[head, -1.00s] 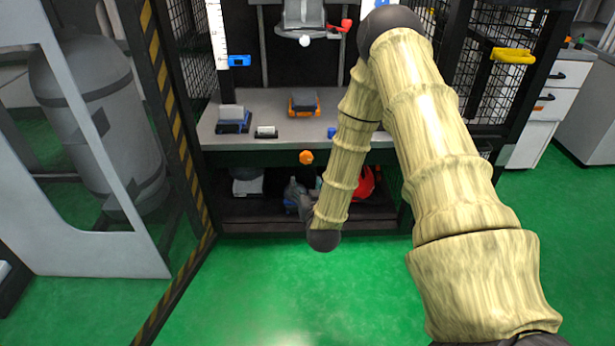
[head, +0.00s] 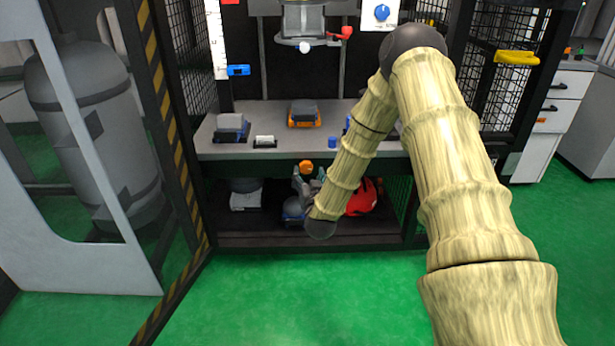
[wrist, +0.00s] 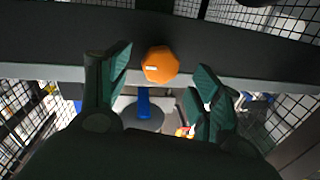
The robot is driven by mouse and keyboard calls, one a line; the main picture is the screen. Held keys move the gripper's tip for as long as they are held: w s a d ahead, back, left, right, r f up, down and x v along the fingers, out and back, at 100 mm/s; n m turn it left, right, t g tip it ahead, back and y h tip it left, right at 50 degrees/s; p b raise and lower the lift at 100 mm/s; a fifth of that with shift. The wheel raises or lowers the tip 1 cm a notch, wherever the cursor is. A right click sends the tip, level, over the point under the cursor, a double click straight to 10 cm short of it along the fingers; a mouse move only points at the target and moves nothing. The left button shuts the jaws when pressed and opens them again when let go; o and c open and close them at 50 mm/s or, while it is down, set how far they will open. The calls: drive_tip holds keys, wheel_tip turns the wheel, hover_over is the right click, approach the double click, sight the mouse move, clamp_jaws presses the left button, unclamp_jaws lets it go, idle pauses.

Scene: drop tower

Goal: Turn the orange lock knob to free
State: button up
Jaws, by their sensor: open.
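The orange lock knob (head: 306,167) sits on the dark front edge of the tower's bench, below the grey top. In the wrist view the orange knob (wrist: 160,65) is a faceted disc with a small white mark, on the dark beam. My gripper (wrist: 163,68) is open, with one green-padded finger on each side of the knob and gaps between. In the head view my gripper (head: 309,178) is at the knob, just below it, partly hidden by my wrist. Whether either finger touches the knob cannot be told.
The grey bench top (head: 280,124) holds an orange-based block (head: 304,114), a blue-based block (head: 231,127) and a small blue cylinder (head: 332,142). A red helmet-like thing (head: 362,199) lies on the lower shelf. Mesh panels (head: 508,95) flank the bench. The green floor in front is clear.

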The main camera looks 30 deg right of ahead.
sight(306, 166)
drive_tip(key=shift+b+x, duration=0.35)
drive_tip(key=shift+x, duration=0.95)
drive_tip(key=c, duration=1)
